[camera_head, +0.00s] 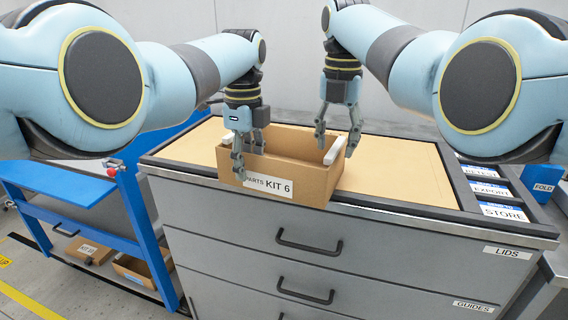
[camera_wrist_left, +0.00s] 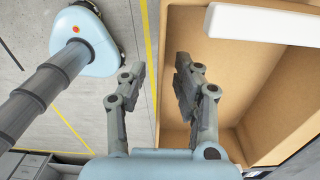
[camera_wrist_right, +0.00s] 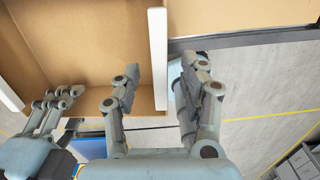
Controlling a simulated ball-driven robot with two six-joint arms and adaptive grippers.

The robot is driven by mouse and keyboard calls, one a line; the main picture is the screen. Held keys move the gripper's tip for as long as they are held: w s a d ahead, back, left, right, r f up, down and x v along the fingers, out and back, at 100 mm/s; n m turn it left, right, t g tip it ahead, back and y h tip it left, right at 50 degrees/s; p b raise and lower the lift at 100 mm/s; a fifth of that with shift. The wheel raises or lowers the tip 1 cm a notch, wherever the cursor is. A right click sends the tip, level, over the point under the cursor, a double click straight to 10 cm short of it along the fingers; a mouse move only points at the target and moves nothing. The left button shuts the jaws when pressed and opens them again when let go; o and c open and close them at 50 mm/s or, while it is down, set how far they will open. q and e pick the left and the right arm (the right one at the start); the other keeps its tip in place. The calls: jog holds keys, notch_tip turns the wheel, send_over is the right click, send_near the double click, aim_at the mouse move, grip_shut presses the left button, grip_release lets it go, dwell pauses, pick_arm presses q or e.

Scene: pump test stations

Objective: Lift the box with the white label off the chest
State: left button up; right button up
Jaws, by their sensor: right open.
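The open cardboard box (camera_head: 310,188) with the white label (camera_head: 268,185) reading "PARTS KIT 6" stands on the tan top of the grey chest (camera_head: 410,180). White strips run along its left and right rims. My left gripper (camera_head: 248,160) is open at the front-left corner; in the left wrist view a box wall edge (camera_wrist_left: 162,110) lies between its fingers (camera_wrist_left: 152,82). My right gripper (camera_head: 336,150) is open over the right rim; in the right wrist view the white strip (camera_wrist_right: 158,60) lies between its fingers, with a gap each side. The visible box interior looks empty.
Label slots including "STORE" (camera_head: 502,212) line the chest top's right end. A blue bench (camera_head: 80,185) stands to the left, with cardboard boxes (camera_head: 88,250) on its lower level. The chest top right of the box is clear.

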pick_arm(q)
jog(key=shift+f, duration=0.85)
pick_arm(e)
jog(key=shift+f, duration=0.9)
pick_arm(q)
grip_shut()
pick_arm(e)
jog(key=c, duration=0.7)
grip_shut()
